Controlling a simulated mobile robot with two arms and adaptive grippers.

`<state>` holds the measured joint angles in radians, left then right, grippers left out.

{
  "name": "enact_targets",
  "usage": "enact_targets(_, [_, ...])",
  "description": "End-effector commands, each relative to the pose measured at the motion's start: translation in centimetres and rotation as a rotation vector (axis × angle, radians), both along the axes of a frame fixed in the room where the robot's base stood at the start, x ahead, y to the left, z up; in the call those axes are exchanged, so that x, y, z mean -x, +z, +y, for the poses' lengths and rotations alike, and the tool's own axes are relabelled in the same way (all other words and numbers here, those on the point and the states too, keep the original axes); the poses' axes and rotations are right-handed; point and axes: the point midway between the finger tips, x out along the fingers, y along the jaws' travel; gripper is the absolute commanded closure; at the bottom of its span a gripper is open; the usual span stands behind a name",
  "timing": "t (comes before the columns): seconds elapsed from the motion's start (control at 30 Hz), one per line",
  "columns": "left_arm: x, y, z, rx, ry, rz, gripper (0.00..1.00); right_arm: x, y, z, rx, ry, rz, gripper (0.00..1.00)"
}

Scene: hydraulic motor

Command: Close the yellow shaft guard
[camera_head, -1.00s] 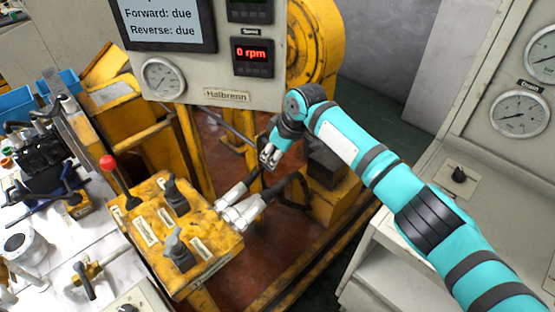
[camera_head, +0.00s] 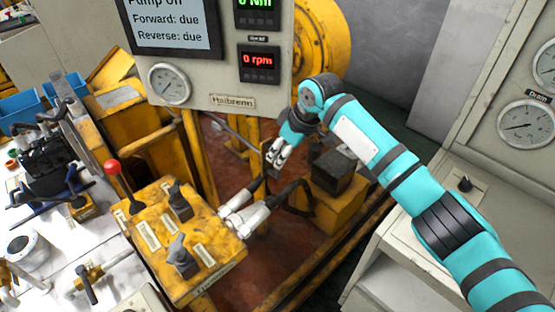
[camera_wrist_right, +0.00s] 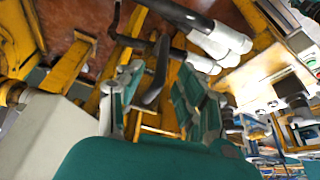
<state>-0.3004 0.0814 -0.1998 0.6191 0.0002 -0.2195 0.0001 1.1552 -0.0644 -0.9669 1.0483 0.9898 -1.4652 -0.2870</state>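A large round yellow housing (camera_head: 322,48) shows behind the gauge panel in the head view. Yellow plates (camera_head: 112,72) stand tilted at the left. I cannot tell for sure which yellow part is the shaft guard. My right gripper (camera_head: 273,156) hangs below the gauge panel, above the red-brown machine floor. In the wrist view its two teal and grey fingers (camera_wrist_right: 160,100) are spread apart. A dark curved bar (camera_wrist_right: 157,72) shows between and beyond the fingers; I cannot tell whether they touch it. My left gripper is not in view.
A yellow control box (camera_head: 185,240) with a red-knobbed lever (camera_head: 112,168) stands in front. White hose fittings (camera_head: 243,215) reach from it towards my right gripper. The gauge panel (camera_head: 205,85) overhangs the space. A pale cabinet (camera_head: 440,235) stands at the right.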

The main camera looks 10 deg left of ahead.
Motion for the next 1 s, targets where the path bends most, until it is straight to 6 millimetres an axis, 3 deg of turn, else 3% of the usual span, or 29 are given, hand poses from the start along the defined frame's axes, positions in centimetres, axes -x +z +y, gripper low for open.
enact_targets(0.2, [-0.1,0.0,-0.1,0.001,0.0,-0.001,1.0,0.5,4.3,-1.6,-0.001,-0.001,-0.005,0.64])
enact_targets(0.4, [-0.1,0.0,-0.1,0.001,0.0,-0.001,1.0,0.9,6.4,-2.3,-0.001,0.001,-0.002,0.64])
enact_targets(1.0, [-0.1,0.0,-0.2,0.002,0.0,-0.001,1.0,1.3,6.2,-2.5,-0.005,-0.001,0.004,0.64])
